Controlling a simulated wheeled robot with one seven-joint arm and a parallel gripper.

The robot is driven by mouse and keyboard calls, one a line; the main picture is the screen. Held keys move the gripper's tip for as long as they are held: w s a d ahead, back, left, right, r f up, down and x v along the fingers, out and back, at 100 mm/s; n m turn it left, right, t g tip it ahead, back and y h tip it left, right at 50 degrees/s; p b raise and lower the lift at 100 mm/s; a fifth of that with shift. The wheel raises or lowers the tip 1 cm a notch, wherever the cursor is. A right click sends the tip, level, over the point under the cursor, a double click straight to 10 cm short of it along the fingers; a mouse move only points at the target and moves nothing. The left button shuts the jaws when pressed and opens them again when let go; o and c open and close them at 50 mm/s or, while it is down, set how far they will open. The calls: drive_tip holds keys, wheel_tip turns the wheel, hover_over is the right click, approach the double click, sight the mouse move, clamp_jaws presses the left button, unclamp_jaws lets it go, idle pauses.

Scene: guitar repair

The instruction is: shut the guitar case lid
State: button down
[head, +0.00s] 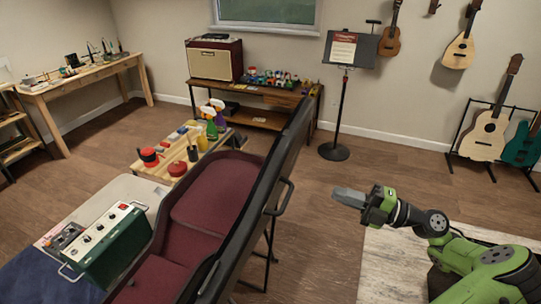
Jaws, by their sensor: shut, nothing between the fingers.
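The guitar case (206,205) stands open in the lower middle of the head view, with its dark red lining showing. Its black lid (243,228) is raised and leans up along the right side of the case, its edge turned toward me. A dark handle (281,197) sticks out from the lid's right side. My gripper (348,196) is shut and empty, to the right of the lid and handle and apart from them, above the wooden floor.
A green amplifier box (108,245) stands left of the case. Behind it is a low wooden table (153,172) with bottles and tins. A music stand (343,92) and a guitar rack (468,165) stand farther back. Open floor (330,240) lies between the lid and my arm.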

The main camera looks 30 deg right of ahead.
sight(292, 188)
drive_tip(key=shift+n+t, duration=0.3)
drive_tip(key=x, duration=0.4)
drive_tip(key=p+x, duration=0.1)
drive_tip(key=x, duration=0.3)
drive_tip(key=r+x, duration=0.1)
drive_tip(key=x, duration=0.3)
drive_tip(key=shift+w+a, duration=0.2)
drive_tip(key=shift+a, duration=0.05)
drive_tip(key=shift+w, duration=0.1)
